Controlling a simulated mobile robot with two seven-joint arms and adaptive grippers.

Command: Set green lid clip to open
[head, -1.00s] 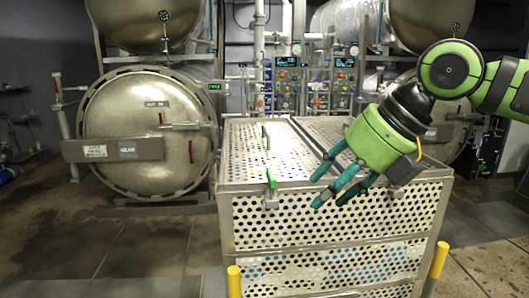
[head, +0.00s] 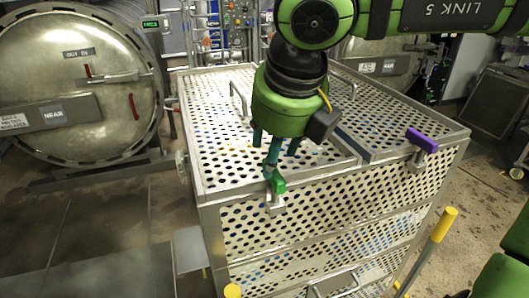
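The green lid clip (head: 279,185) sits on the top front edge of the perforated metal crate (head: 212,196), near its front left corner, with its metal base on the front face. My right gripper (head: 272,158) comes down from above, just behind the clip. Its teal fingers look spread apart with nothing held between them. One fingertip is right at the top of the green handle; whether it touches cannot be told. My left gripper is not in view.
A purple clip (head: 422,140) is on the crate's front edge to the right. A metal handle (head: 239,98) stands on the lid. A yellow-topped post (head: 443,224) is at the front right. A round retort door (head: 75,90) is at the left; floor in front of it is clear.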

